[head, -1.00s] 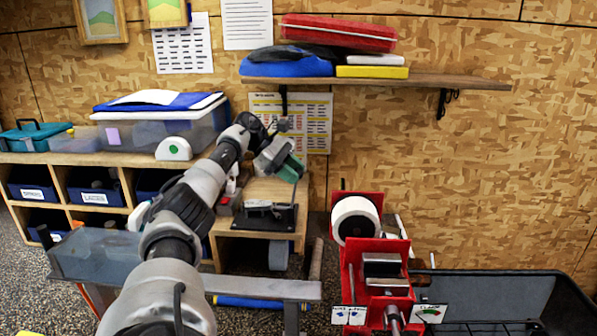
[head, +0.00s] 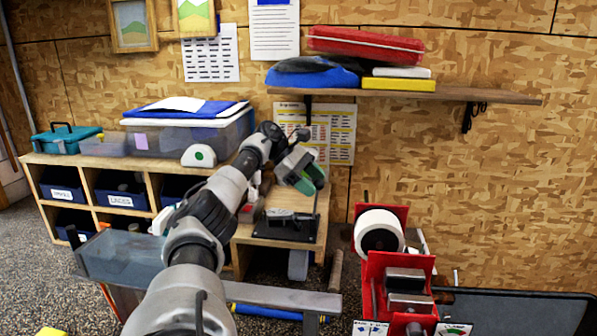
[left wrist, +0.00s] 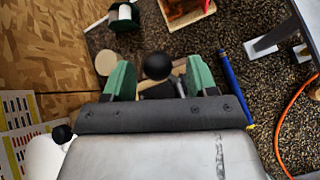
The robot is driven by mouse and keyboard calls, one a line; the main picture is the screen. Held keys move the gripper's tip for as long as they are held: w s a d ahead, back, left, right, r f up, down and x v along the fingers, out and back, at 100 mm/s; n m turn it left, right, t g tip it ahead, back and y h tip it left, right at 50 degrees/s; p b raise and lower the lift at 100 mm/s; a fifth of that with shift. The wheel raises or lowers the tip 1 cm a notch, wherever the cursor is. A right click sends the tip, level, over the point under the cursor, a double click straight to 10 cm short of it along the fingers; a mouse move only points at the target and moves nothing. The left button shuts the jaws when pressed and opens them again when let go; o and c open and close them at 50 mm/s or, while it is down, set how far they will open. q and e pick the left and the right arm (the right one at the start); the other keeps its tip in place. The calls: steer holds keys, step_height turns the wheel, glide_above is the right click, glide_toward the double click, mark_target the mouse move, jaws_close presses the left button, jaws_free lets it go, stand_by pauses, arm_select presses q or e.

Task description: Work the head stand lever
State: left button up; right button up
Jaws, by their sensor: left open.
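The head stand, as far as I can tell, is the black-based fixture with a grey bar (head: 282,229) on the low wooden bench. My left gripper (head: 304,172) is above it, with its green fingers apart and nothing held. In the left wrist view a round black knob (left wrist: 157,65) shows between the two open green fingers. It looks like a lever's knob, and I cannot tell its distance from the fingers. The lever's shaft is hidden there. My right gripper is not in view.
A red machine (head: 397,278) with a white roll (head: 379,233) stands at the right, beside a black tray (head: 520,310). A wooden cubby (head: 95,165) with bins is at the left. A shelf (head: 450,95) hangs on the wall. A blue tube (left wrist: 236,88) lies on the floor.

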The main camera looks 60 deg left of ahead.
arm_select(q)
steer(key=p+v, duration=0.3)
steer(key=v, duration=0.7)
steer(key=shift+s+a, duration=0.2)
steer(key=shift+s, duration=0.05)
steer(key=shift+f, duration=0.2)
